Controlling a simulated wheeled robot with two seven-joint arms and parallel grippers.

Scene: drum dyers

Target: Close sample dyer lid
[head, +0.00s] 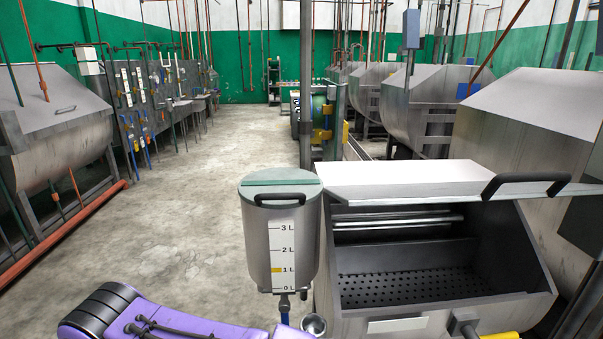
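The sample dyer (520,305) is a grey metal box at the lower right. Its front opening is uncovered and shows a perforated metal floor and metal bars inside. The lid (410,176) is a pale flat panel over the back of the dyer, raised clear of the opening. A black handle (525,178) sits on the lid's right part. A purple arm link of mine shows at the bottom left, in front of the dyer's left side and apart from it. Neither of my grippers shows.
A metal measuring cylinder (262,240) with a litre scale stands just left of the dyer. A yellow-ended part (500,336) sticks out at the dyer's front. Large drum machines stand along the right and left. The concrete floor (215,170) at centre left is clear.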

